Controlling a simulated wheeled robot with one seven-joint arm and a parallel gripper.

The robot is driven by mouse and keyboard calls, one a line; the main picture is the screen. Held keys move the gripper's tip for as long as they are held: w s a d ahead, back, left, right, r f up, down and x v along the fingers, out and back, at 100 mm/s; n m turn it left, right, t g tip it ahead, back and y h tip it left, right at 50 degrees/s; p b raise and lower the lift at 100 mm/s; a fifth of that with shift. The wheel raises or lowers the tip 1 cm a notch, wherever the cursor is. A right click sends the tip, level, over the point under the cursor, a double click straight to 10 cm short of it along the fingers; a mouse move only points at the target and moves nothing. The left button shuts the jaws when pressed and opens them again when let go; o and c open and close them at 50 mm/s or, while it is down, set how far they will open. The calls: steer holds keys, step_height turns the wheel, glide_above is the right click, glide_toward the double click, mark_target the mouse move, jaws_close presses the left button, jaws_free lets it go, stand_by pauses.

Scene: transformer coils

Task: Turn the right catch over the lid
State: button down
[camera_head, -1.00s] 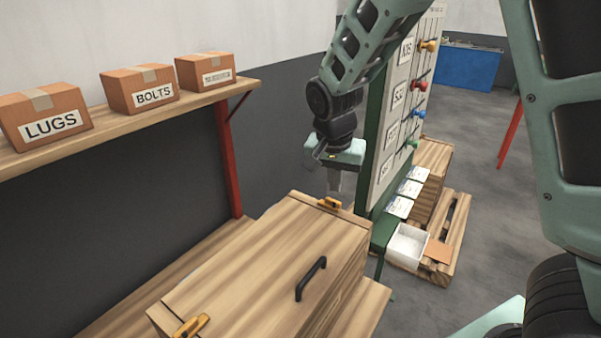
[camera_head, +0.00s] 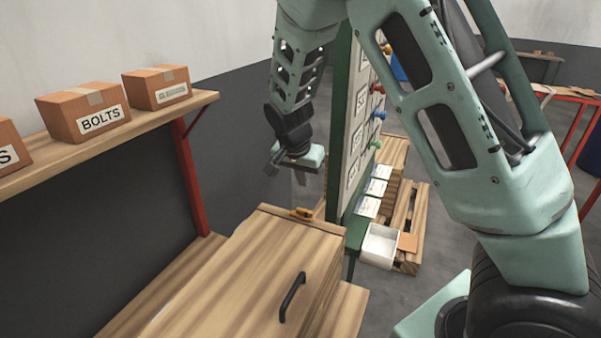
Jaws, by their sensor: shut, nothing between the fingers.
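The wooden box has a plank lid (camera_head: 225,275) with a black handle (camera_head: 291,297). A small orange catch (camera_head: 302,214) sits at the lid's far end, on the edge strip. It lies roughly along that strip; I cannot tell whether any of it overlaps the lid. The other catch, at the near end, is out of view now. My gripper (camera_head: 299,179) is shut and empty. It points down above and just beyond the far catch, apart from it in the picture. Its fingers are small and blurred against the dark wall.
A green-framed board (camera_head: 350,130) stands close to the right of my gripper. A white bin (camera_head: 379,246) and a pallet (camera_head: 408,215) are beyond the box. A shelf (camera_head: 120,130) with cartons runs along the left wall. The space over the lid is clear.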

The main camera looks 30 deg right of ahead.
mark_target(301, 214)
steer(key=shift+s+a+f+p, duration=0.25)
steer(key=shift+f+p, duration=0.35)
steer(key=shift+f, duration=0.35)
steer(key=shift+s+a+f+p, duration=0.1)
steer(key=shift+a+f+p, duration=0.2)
steer(key=shift+f+p, duration=0.5)
steer(key=shift+s+a+f+p, duration=0.25)
steer(key=shift+f+p, duration=0.2)
steer(key=shift+f, duration=0.65)
steer(key=shift+w+a+n, duration=0.1)
steer(key=shift+w+n, duration=0.05)
steer(key=shift+n, duration=0.15)
steer(key=shift+b, duration=0.3)
